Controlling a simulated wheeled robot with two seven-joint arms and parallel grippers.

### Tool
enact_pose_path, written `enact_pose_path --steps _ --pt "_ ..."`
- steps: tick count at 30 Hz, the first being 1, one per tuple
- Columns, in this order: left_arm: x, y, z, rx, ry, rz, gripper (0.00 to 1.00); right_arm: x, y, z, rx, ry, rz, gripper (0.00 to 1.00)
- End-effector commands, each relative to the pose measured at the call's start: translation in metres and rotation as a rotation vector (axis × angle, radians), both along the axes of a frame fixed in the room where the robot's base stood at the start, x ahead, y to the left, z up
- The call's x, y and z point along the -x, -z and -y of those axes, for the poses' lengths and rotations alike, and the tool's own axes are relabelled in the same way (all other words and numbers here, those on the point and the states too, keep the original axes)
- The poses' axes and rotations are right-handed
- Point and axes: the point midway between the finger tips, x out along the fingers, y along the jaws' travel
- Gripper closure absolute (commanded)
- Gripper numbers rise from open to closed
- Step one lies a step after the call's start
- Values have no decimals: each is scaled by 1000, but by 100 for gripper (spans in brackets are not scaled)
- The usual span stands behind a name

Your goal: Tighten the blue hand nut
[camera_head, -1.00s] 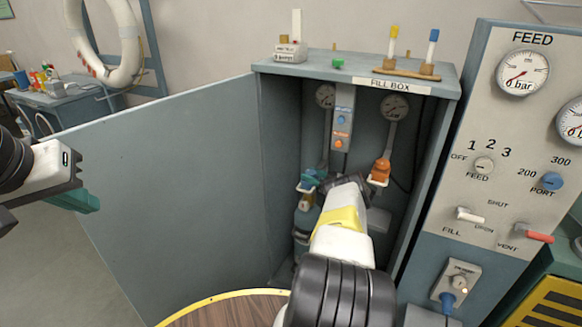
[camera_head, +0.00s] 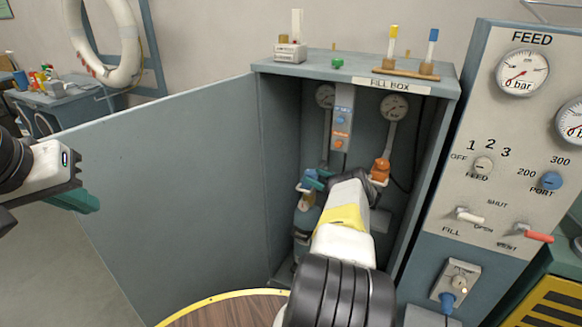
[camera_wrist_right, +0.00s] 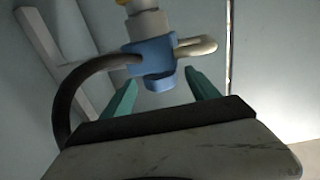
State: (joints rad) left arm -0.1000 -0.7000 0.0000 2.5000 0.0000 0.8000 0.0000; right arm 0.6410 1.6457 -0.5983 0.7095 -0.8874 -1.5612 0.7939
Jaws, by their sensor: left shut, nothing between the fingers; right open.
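The blue hand nut (camera_head: 310,175) is inside the open fill box, on the left connector above a cylinder. In the right wrist view the blue nut (camera_wrist_right: 152,58) shows close up, with a dark hose at its left and a pale lever at its right. My right gripper (camera_wrist_right: 161,80) is open, its teal fingers on either side below the nut and seemingly apart from it. In the head view my right gripper (camera_head: 322,183) reaches into the box, and its wrist hides part of the interior. My left gripper (camera_head: 86,201) is shut and empty, outside by the open door.
The box door (camera_head: 170,170) stands open to the left. An orange connector (camera_head: 380,170) hangs just right of my right gripper. The feed panel (camera_head: 510,150) stands to the right. A round wooden top (camera_head: 225,312) is in front, below my right arm.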

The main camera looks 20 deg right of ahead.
Motion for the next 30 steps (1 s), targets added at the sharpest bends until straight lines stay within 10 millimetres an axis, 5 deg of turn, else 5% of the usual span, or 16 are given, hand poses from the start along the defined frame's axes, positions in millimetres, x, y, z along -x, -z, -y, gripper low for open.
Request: enact_pose_path --steps 9,19,25,30 --pt "0 0 0 0 0 0 100 39 -1 22 0 1 1 31" --pt "0 0 0 0 0 0 100 43 0 24 0 0 1 31" --pt "0 0 0 0 0 0 100 31 -9 20 -14 37 39 31" --pt "0 0 0 0 0 0 100 -2 -36 11 -54 180 157 31"
